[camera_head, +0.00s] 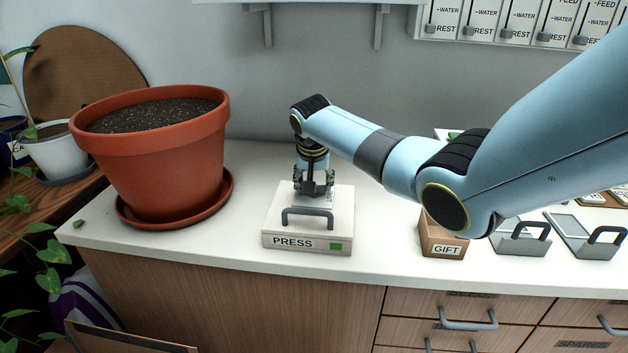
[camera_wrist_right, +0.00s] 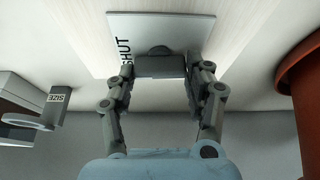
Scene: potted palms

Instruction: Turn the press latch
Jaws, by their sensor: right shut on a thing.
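The press (camera_head: 308,228) is a pale wooden block labelled PRESS, with a dark handle and a small green patch on its front. It stands on the white counter. My right gripper (camera_head: 314,188) points down over its top. In the right wrist view, the gripper (camera_wrist_right: 158,80) is shut on the latch (camera_wrist_right: 160,66), a dark grey bar on a light plate (camera_wrist_right: 180,28) marked SHUT. The rest of the plate's lettering, if any, is hidden. In the head view the gripper mostly covers the latch. My left gripper is not in view.
A large terracotta pot (camera_head: 155,150) of soil on a saucer stands left of the press. A wooden GIFT box (camera_head: 440,238) and grey handled trays (camera_head: 520,238) stand to the right. The counter (camera_head: 375,245) is bare between press and box.

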